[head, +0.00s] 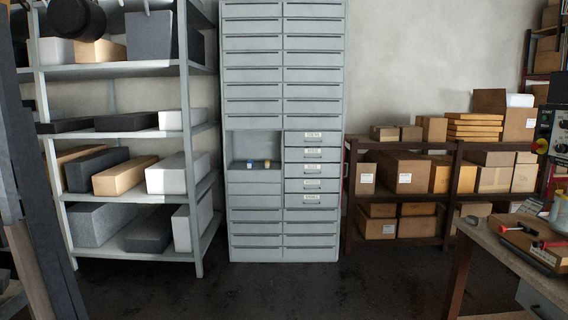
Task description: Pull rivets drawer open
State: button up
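A tall grey drawer cabinet (284,213) stands against the wall in the middle of the head view. In its right column, a stack of several labelled drawers (313,170) shows light front labels and dark handles. All of these drawers look closed and flush. The label print is too small to read with certainty, so I cannot tell which one is the rivets drawer. My gripper is not seen in this view.
Left of the labelled drawers is an open niche with a small blue item (249,164) and a yellow one (267,163). A grey shelf rack (190,130) stands left, a brown rack (400,143) right, a workbench (490,238) front right. The dark floor (270,290) before the cabinet is clear.

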aim_at(292, 154)
jog(key=z, duration=0.3)
jog(key=i, duration=1.3)
jog(key=z, duration=0.4)
jog(key=i, duration=2.2)
jog(key=u, duration=0.3)
jog(key=i, duration=0.75)
jog(key=u, duration=0.45)
jog(key=i, duration=0.7)
jog(key=u, duration=0.25)
